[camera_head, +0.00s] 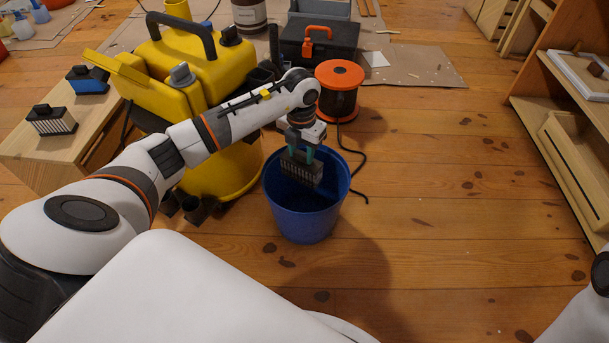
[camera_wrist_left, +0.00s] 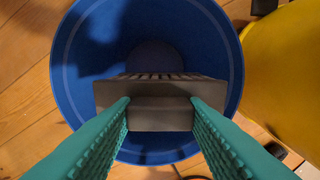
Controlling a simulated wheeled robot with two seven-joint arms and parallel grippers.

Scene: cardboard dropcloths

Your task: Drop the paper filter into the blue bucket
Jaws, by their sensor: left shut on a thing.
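The pleated filter, dark grey with a ribbed face (camera_head: 302,172), is in my left gripper (camera_head: 301,158). The gripper's two teal fingers are shut on its dark grip block (camera_wrist_left: 160,115). The blue bucket (camera_head: 305,226) stands on the floor below. The filter hangs over the bucket's mouth, its lower end around rim height in the head view. In the left wrist view the bucket's wall (camera_wrist_left: 75,60) surrounds the filter on most sides, and the bucket floor is partly hidden behind it. My right gripper is out of view; only part of my right arm shows at the lower right.
A yellow vacuum machine (camera_head: 205,75) stands close left of the bucket. An orange-topped cable reel (camera_head: 340,85) is behind it. A wooden bench (camera_head: 85,150) holds a pale pleated filter (camera_head: 52,122) and a blue filter (camera_head: 88,80). The floor right of the bucket is clear.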

